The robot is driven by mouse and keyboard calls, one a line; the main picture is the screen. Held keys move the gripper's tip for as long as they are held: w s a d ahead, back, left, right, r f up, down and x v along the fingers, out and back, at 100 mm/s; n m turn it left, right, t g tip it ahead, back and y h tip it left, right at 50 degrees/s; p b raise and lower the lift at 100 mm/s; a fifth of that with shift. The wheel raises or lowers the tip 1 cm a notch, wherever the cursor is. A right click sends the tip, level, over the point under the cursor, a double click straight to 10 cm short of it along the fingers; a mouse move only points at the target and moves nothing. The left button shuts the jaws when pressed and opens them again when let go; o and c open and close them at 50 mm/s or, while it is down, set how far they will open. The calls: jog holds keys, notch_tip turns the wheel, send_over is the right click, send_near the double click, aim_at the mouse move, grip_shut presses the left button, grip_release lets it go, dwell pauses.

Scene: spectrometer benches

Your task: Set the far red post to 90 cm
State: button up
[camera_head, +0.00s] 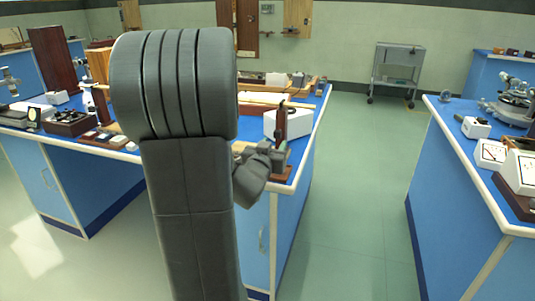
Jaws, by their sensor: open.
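A narrow dark red-brown post (282,118) stands upright near the front right corner of the middle blue bench (300,178). I cannot tell whether it is the far red post, and no scale mark is readable. My gripper (276,157) is at the foot of this post, partly hidden by my own arm. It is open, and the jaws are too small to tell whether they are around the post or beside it. A pale wooden rail (262,98) lies behind; my arm hides much of the bench top.
A white box (297,122) stands just behind the post. Several instruments crowd the bench's left part, including a dark box (70,123). Another blue bench (462,180) with instruments stands right. The aisle floor (355,190) is clear, with a grey cart (398,68) beyond.

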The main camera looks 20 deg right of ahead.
jog(key=v, duration=0.6)
